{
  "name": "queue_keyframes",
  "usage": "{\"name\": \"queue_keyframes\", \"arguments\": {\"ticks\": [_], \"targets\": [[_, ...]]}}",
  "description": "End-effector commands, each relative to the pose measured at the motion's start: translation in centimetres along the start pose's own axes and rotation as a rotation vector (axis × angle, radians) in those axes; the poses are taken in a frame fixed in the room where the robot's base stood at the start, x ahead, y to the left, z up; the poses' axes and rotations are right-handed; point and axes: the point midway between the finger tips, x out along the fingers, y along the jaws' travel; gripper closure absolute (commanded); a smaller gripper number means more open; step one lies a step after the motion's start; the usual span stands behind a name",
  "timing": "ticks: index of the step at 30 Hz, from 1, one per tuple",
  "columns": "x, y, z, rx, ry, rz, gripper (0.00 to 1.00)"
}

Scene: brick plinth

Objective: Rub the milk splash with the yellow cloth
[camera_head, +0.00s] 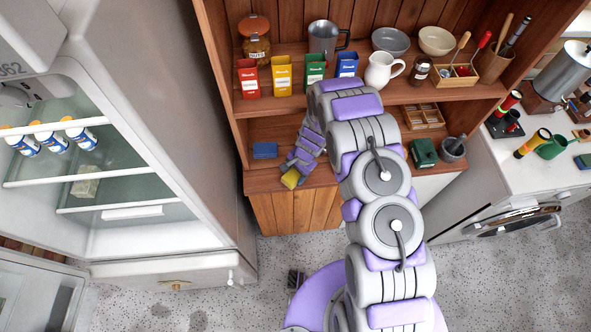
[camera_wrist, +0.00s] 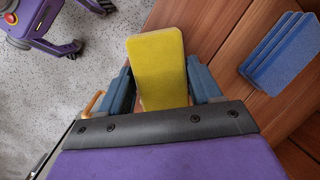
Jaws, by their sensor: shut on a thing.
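The yellow cloth (camera_wrist: 158,62) looks like a thick flat pad and sits between the two blue-grey fingers of my gripper (camera_wrist: 162,86) in the wrist view. My gripper is shut on it. In the head view the yellow cloth (camera_head: 290,180) shows at the end of my gripper (camera_head: 296,169), over the front edge of the wooden counter (camera_head: 262,180). I cannot tell whether the cloth touches the wood. I cannot make out a milk splash in either view; my arm covers part of the counter.
A blue ribbed pad (camera_head: 265,150) lies on the counter left of my gripper. It also shows in the wrist view (camera_wrist: 284,55). The shelf above holds a white jug (camera_head: 383,72), tins and bowls. A green box (camera_head: 424,152) and mortar (camera_head: 453,148) stand right. An open fridge (camera_head: 120,215) is left.

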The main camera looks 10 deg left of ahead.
Motion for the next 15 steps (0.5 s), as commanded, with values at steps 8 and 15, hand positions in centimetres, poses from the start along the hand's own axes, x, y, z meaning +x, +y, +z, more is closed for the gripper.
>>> {"name": "queue_keyframes", "arguments": {"ticks": [8,15], "targets": [[0.0,1.5,-0.2,0.006,-0.018,0.002,0.75],[-1.2,0.9,0.5,0.007,-0.015,0.006,0.75]]}}
